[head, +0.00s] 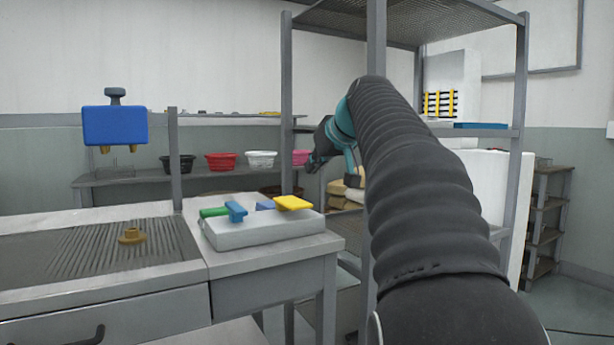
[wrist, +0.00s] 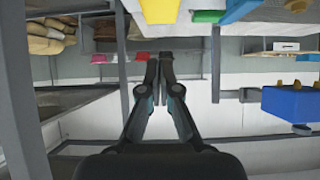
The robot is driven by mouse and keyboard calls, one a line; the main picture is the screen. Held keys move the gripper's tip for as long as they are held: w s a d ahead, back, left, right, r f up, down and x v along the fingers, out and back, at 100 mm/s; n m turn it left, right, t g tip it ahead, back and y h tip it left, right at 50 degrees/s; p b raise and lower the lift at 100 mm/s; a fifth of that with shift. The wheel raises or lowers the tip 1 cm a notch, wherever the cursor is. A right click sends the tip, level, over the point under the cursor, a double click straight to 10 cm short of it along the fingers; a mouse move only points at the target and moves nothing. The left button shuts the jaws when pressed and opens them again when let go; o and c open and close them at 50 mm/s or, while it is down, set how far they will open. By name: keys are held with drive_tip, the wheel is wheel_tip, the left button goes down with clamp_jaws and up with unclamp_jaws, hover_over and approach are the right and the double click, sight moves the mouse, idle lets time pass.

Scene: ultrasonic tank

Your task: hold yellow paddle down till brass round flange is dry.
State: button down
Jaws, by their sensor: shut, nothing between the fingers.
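The yellow paddle (head: 293,203) sticks out at the right end of a white block (head: 265,233) in the head view. It looks raised at its tip. The brass round flange (head: 131,235) stands on a ribbed grey drainboard (head: 60,260), below a blue box with nozzles (head: 115,126). I cannot tell whether the flange is wet. My gripper (head: 312,164) is shut and empty, above and behind the yellow paddle and apart from it. In the wrist view my gripper (wrist: 160,55) shows closed fingertips. The flange (wrist: 298,5) seems to show at that view's top edge.
A metal rack post (head: 287,110) stands close to my gripper. Coloured bowls (head: 221,161) line a shelf behind.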

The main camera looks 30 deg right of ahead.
drive_tip(key=shift+v, duration=1.65)
drive_tip(key=shift+w+r, duration=0.15)
drive_tip(key=shift+r, duration=0.05)
drive_tip(key=s+f+m+g+h, duration=0.1)
drive_tip(key=s+f+m+g, duration=0.25)
drive_tip(key=f, duration=1.35)
drive_tip(key=s+a+f+n+g, duration=0.1)
drive_tip(key=s+a+f, duration=0.8)
drive_tip(key=s, duration=0.3)
drive_tip(key=s+a+f+n+g, duration=0.1)
drive_tip(key=s+a+f+n, duration=0.1)
drive_tip(key=s+a+f, duration=0.8)
drive_tip(key=shift+s+a+f+y, duration=0.3)
drive_tip(key=shift+s+f, duration=0.7)
drive_tip(key=shift+s, duration=0.35)
